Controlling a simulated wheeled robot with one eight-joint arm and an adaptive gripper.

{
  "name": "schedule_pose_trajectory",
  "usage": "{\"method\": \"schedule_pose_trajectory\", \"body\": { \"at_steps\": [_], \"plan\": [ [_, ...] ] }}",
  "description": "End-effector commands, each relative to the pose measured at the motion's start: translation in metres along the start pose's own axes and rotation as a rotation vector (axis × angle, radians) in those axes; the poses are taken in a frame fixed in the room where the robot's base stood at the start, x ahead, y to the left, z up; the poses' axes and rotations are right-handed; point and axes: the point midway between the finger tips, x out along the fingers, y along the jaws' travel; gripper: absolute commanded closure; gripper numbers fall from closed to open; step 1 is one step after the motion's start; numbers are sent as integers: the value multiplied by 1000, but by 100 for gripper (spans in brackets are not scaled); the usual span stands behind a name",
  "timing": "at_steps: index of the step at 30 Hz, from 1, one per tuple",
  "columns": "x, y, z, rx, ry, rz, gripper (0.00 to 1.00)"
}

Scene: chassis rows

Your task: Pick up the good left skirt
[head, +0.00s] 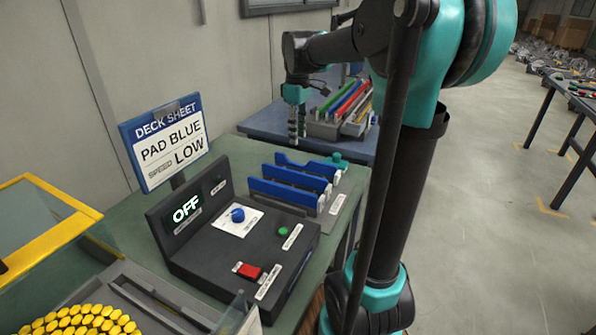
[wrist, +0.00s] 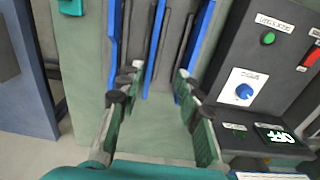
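Several blue panels, which look like the skirts, stand on edge in a grey rack on the green bench. In the head view they are a back panel (head: 308,168), a middle panel (head: 306,179) and a front panel (head: 283,193). In the wrist view they show as a left panel (wrist: 115,45), a middle panel (wrist: 154,48) and a right panel (wrist: 201,40). I cannot tell which is the good left one. My gripper (head: 297,132) points down beyond the rack. In the wrist view my gripper (wrist: 158,80) is open and empty, its fingers spread either side of the middle panel's end.
A dark control box (head: 240,240) reading OFF stands beside the rack, with a deck sheet sign (head: 166,142) behind it. A blue table (head: 262,122) at the back bears a grey bin (head: 322,130) of coloured strips. Yellow pads (head: 85,320) lie front left.

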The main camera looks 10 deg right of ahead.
Motion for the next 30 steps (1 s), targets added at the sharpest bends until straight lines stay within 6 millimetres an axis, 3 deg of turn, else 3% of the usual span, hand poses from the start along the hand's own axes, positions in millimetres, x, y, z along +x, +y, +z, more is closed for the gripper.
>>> {"method": "schedule_pose_trajectory", "body": {
  "at_steps": [5, 21, 30],
  "plan": [
    [4, 2, -3, -20, -6, -6, 66],
    [103, 2, -2, -18, -5, -5, 66],
    [125, 2, -3, -18, -5, -5, 66]
  ]
}}
